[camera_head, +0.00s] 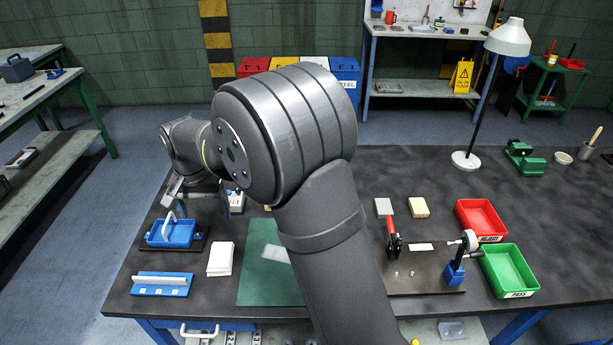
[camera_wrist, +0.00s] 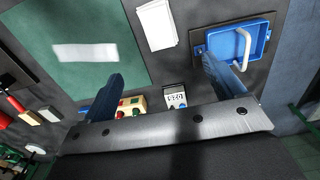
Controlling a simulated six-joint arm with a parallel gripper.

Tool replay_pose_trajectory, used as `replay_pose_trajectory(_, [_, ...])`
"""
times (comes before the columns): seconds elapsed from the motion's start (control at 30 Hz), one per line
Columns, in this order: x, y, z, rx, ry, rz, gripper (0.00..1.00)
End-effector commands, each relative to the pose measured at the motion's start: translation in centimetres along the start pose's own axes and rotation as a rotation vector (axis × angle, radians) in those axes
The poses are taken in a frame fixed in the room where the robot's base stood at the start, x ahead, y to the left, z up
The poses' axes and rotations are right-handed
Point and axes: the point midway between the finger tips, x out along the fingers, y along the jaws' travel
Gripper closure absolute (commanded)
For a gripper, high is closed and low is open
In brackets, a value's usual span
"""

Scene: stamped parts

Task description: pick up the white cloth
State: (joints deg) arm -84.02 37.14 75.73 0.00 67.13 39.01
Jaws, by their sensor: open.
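A white, folded-looking stack (camera_head: 220,259), which may be the white cloth, lies on the dark table left of the green mat. In the wrist view it (camera_wrist: 157,24) is at the top middle. A flat white piece (camera_head: 275,253) lies on the mat and also shows in the wrist view (camera_wrist: 85,53); I cannot tell which of the two is cloth. My gripper (camera_wrist: 162,68) is open, with nothing between its fingers. It is above the table's left part, apart from both white things. My arm hides part of the mat in the head view.
A blue tray with a white handle (camera_head: 172,232) and a blue rack (camera_head: 162,284) stand left of the stack. A small meter (camera_wrist: 175,98) and a yellow button box (camera_wrist: 131,106) are near my fingers. Red (camera_head: 481,219) and green (camera_head: 509,270) bins stand at right.

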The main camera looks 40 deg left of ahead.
Motion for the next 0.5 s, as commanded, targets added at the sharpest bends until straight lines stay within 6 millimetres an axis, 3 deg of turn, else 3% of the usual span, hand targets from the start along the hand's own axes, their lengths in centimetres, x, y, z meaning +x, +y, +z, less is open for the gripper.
replay_pose_trajectory(0.27, [1.6,0.2,0.6,-0.052,-0.002,0.001,0.13])
replay_pose_trajectory(0.5, [6.5,0.3,0.6,-0.052,-0.004,0.003,0.13])
